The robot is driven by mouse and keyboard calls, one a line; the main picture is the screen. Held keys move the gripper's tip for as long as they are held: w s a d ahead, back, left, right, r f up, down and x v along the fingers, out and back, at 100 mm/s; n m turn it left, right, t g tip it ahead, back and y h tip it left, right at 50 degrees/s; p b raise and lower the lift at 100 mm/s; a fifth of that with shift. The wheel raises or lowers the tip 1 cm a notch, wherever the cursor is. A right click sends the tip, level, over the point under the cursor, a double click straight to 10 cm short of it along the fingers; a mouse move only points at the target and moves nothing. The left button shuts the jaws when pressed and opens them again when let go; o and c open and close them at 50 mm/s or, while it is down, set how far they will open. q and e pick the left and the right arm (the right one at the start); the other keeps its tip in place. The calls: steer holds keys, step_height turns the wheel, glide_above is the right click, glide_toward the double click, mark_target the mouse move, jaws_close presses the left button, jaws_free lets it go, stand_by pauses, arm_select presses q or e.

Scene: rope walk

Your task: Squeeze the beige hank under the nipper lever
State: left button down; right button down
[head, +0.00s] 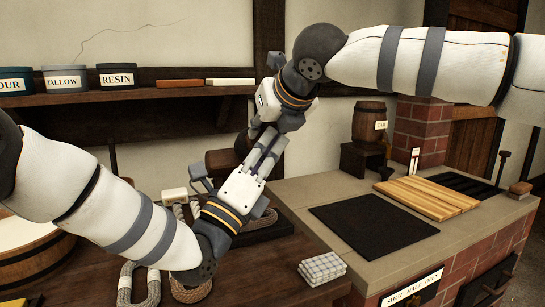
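Beige rope (264,219), likely the beige hank, shows on a dark low base (276,233) behind my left wrist. My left arm hides the middle, so I cannot tell how the rope lies there or whether a lever presses it. A brown block (221,162) shows behind the grippers; I cannot tell if it belongs to the nipper. My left gripper (266,150) points up and away above the base. My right gripper (258,132) comes down from the upper right and overlaps it in the picture. The fingertips are crowded together and their opening is unclear.
A grey hank (139,286) and a brown hank (190,292) lie at the table front. A folded checked cloth (322,268) lies right of them. A wooden tub (33,262) stands left. A brick stove (372,232) with a slatted board (428,196) stands right.

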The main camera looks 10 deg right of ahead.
steer(key=c, duration=1.4)
jaws_free()
steer(key=shift+s+f, duration=0.15)
steer(key=shift+f, duration=0.55)
arm_select(q)
steer(key=shift+w+a+r, duration=0.2)
steer(key=shift+r, duration=0.1)
arm_select(e)
steer(key=shift+r, duration=0.2)
